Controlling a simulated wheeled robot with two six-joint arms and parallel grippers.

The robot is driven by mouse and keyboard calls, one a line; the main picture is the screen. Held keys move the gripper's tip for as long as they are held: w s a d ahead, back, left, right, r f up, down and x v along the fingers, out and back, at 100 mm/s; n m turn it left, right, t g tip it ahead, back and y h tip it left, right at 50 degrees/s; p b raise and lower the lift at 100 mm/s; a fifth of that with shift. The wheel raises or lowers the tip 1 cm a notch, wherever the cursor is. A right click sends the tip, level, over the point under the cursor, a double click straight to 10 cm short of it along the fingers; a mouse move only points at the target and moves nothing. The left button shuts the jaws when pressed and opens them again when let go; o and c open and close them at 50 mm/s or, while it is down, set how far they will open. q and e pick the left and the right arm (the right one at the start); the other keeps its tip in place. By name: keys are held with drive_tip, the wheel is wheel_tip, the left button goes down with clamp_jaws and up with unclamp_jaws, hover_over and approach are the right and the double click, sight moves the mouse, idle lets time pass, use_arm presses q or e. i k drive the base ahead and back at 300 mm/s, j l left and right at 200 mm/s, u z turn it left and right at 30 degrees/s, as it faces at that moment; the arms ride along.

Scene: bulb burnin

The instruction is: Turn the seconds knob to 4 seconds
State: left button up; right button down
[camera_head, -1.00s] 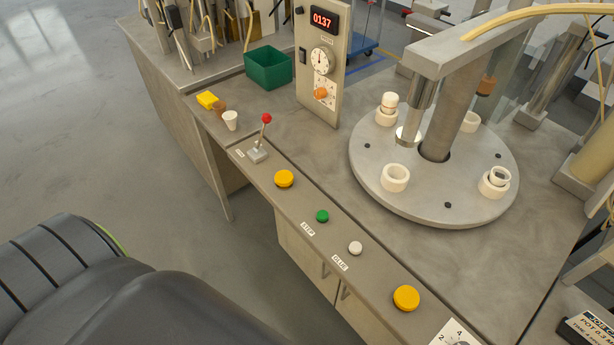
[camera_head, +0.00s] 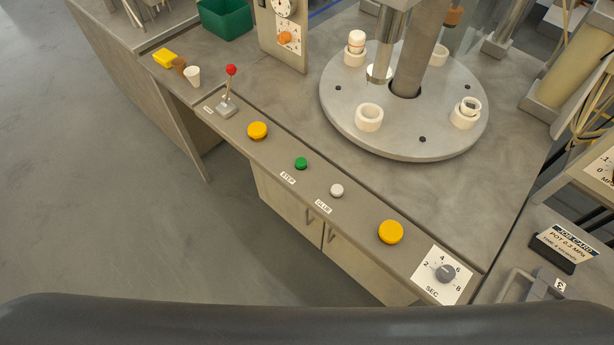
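The seconds knob (camera_head: 445,272) is a grey round knob on a white dial plate (camera_head: 428,284) at the front right end of the console. The plate is marked SEC, with 2, 4, 6 and 8 around the knob. Which number the knob points at is too small to tell. A job card (camera_head: 563,243) to the right reads POT 0.3 MPA and TIME 4 SECONDS. Neither of my grippers is in view.
Yellow buttons (camera_head: 390,232), a green button (camera_head: 301,163), a white button (camera_head: 337,190) and a red-tipped lever (camera_head: 231,71) line the console edge. A round turntable (camera_head: 400,140) with white rings stands behind. Open floor lies left.

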sight(445, 274)
drive_tip(key=l+z, duration=0.15)
drive_tip(key=z, duration=1.25)
drive_tip(key=k+l, duration=0.05)
